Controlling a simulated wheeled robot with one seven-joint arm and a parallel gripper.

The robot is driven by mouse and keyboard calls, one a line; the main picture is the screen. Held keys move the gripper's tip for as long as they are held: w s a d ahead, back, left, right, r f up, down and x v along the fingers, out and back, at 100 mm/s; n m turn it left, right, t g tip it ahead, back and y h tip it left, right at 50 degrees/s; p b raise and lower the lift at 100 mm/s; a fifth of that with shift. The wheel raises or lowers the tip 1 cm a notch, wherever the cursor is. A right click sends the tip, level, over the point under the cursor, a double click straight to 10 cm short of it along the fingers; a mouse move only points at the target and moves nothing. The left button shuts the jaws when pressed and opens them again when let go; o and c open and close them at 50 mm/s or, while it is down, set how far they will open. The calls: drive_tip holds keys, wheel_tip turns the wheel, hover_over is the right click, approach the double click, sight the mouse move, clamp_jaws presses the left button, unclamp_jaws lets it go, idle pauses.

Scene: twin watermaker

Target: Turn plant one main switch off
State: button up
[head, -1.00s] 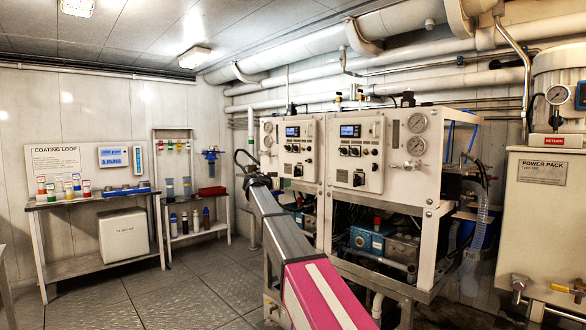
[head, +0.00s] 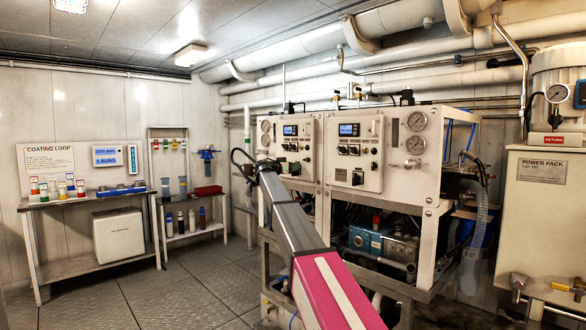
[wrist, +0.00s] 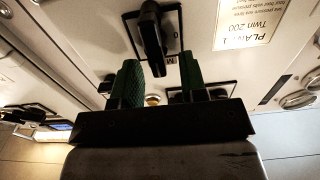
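The plant one panel carries a "PLANT 1 Twin 200" label (wrist: 247,20), upside down in the wrist view. Beside the label is a black rotary switch handle (wrist: 151,36) on a square plate, apparently the main switch. My gripper (wrist: 160,66) is open, its two green fingers apart. The handle's near end appears between the fingertips; I cannot tell whether they touch it. In the head view my arm reaches the lower part of the left white control panel (head: 297,140).
A similar control panel (head: 367,172) with gauges adjoins on the right. The power pack cabinet (head: 540,220) stands at the far right. A bench with bottles (head: 90,198) and a small shelf (head: 195,232) are at the left. The floor (head: 190,290) left of my arm is clear.

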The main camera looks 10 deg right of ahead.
drive_tip(key=shift+w+d, duration=0.35)
drive_tip(key=shift+d, duration=0.15)
clamp_jaws()
drive_tip(key=shift+n, duration=0.3)
drive_tip(key=n, duration=0.6)
drive_tip(key=w+a+n, duration=0.1)
drive_tip(key=n, duration=0.2)
drive_tip(key=shift+w+f+n, duration=0.1)
drive_tip(key=shift+f+n, duration=0.3)
unclamp_jaws()
